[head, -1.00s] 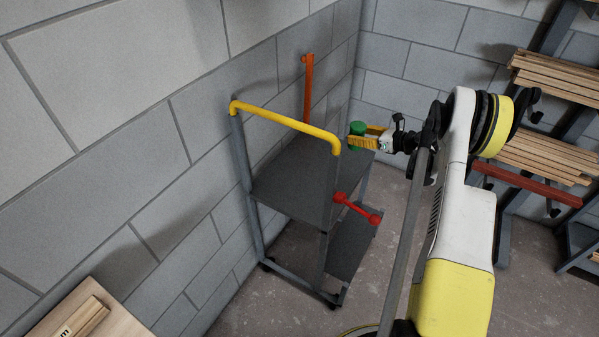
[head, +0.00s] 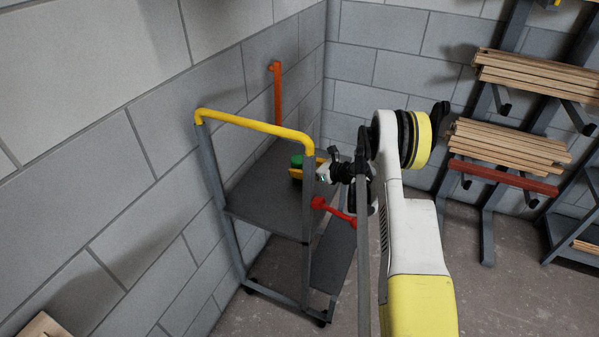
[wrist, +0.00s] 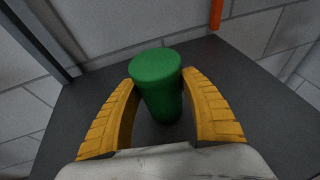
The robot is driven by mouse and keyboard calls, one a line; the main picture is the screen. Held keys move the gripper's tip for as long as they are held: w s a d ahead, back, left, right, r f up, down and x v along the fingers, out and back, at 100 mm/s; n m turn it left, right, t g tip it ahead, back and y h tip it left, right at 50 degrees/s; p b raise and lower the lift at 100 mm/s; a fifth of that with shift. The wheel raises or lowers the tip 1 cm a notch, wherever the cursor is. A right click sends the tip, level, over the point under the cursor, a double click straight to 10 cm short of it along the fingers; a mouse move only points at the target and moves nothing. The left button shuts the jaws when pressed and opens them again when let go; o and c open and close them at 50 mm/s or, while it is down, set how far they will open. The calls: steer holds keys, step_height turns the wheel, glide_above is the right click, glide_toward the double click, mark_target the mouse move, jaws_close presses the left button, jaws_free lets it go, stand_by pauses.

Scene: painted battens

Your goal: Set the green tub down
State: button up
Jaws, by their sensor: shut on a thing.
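The green tub (head: 297,160) is a plain upright cylinder over the upper shelf (head: 265,198) of a grey cart, towards its far right part. My gripper (head: 298,173) has its yellow fingers closed around the tub. In the wrist view the tub (wrist: 158,72) sits between the two ribbed fingers (wrist: 160,105), one on each side, with its top showing and its lower part in shadow. The dark shelf (wrist: 85,100) lies around and beneath it. I cannot tell whether the tub's base touches the shelf.
A yellow handle bar (head: 255,130) rises at the cart's near end and an orange upright (head: 277,95) at its far side. A red bar (head: 335,212) sticks out at the right. A block wall is close behind. Racks of battens (head: 510,145) stand right. The shelf's near part is bare.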

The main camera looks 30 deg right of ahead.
steer(key=shift+f, duration=0.15)
steer(key=o, duration=1.4)
steer(key=shift+s, duration=0.15)
steer(key=p+v, duration=0.4)
steer(key=v, duration=0.8)
steer(key=shift+p, duration=0.4)
